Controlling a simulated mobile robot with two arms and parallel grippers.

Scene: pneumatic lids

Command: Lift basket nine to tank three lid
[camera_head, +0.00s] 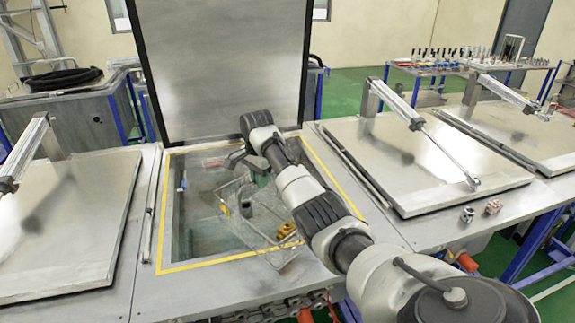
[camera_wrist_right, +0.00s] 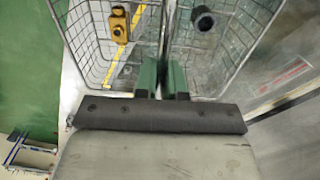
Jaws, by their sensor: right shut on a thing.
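The wire basket (camera_head: 232,232) hangs tilted at the open tank, framed by yellow tape (camera_head: 215,262). Its lower front corner appears to overlap the tank's front rim in the head view; I cannot tell its height above it. My right gripper (camera_wrist_right: 164,78), with green fingers, is shut on the basket's upright metal handle; its body covers part of the basket in the head view. The basket (camera_wrist_right: 88,40) holds a brass part (camera_wrist_right: 120,22) and a dark pipe fitting (camera_wrist_right: 203,18). The tank's lid (camera_head: 222,70) stands raised behind it. Basket and tank numbers are unreadable. My left gripper is out of view.
Closed lids with pneumatic cylinders lie on the left (camera_head: 65,225) and right (camera_head: 425,165), with another (camera_head: 520,125) farther right. Two small metal parts (camera_head: 467,214) (camera_head: 493,206) sit on the right ledge. A table of parts (camera_head: 465,65) stands behind.

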